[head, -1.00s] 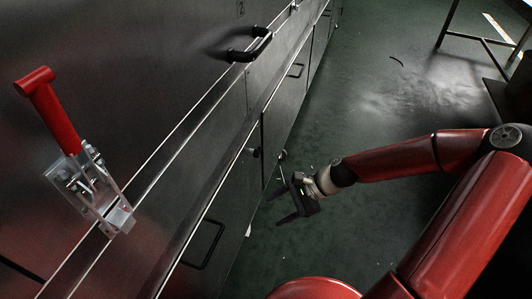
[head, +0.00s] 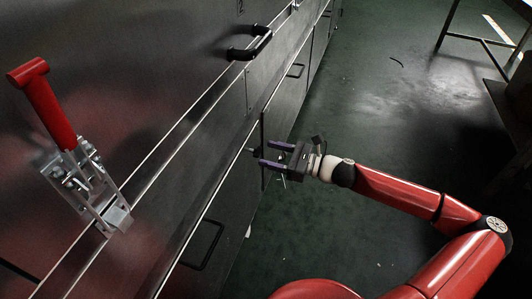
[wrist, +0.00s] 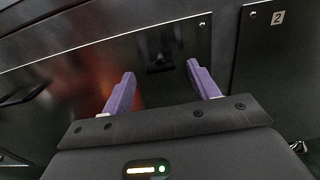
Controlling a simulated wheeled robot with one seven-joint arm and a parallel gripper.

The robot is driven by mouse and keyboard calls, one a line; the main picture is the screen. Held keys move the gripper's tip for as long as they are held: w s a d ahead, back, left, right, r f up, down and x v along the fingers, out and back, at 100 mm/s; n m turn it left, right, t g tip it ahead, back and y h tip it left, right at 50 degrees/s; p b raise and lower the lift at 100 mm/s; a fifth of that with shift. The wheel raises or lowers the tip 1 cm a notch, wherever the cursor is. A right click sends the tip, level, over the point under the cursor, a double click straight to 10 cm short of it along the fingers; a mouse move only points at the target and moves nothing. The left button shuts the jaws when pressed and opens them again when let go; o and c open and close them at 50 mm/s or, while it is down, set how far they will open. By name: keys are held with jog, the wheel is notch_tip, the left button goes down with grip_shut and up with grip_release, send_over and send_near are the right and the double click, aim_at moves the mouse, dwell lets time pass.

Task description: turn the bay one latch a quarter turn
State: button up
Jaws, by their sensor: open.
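No part in view is labelled as the bay one latch. A small dark knob (head: 255,151) on the lower steel panel, close by my gripper, may be it. A clamp with a red T-handle (head: 50,108) and metal bracket stands on the upper steel front at the left; its handle points up and leftward. The wrist view shows the open fingers (wrist: 160,72) in front of a dark reflective panel. I cannot tell whether they touch the knob.
Black bar handles sit on the upper front (head: 250,46) and the lower panel (head: 203,247). A plate marked 2 (wrist: 278,18) shows at the wrist view's upper right. The green floor (head: 370,120) is mostly clear. A table (head: 476,40) stands at the back right.

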jog(key=shift+x, duration=1.05)
jog(key=shift+c, duration=0.3)
jog(key=c, duration=0.9)
jog(key=shift+c, duration=0.2)
